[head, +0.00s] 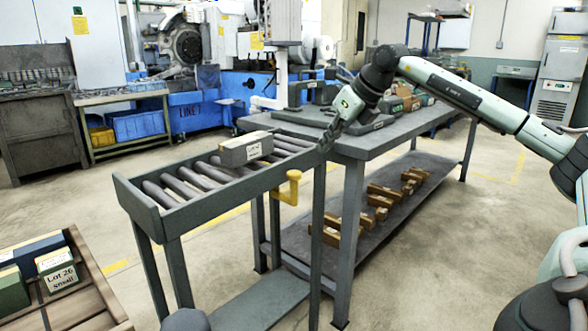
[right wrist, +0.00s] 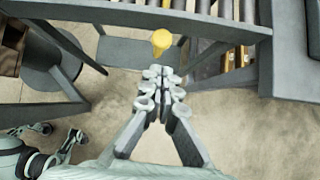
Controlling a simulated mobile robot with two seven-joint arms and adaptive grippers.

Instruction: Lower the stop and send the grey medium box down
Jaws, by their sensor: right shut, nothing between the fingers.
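A grey box (head: 245,148) with a white label and a brown top rests on the rollers of the roller conveyor (head: 225,200), near its middle. A yellow lever (head: 290,188) sticks out from the conveyor's near side, below the box; it also shows in the right wrist view (right wrist: 162,40). I cannot make out a separate stop plate. My right gripper (head: 326,140) is shut and empty, at the conveyor's right end by the workbench. In the right wrist view its fingertips (right wrist: 158,76) appear just short of the lever, apart from it.
A workbench (head: 400,133) stands against the conveyor's right end, with several boxes on top and small brown boxes on its lower shelf (head: 345,235). A wooden tray (head: 85,275) with labelled boxes is at lower left. Open floor (head: 430,270) lies at right.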

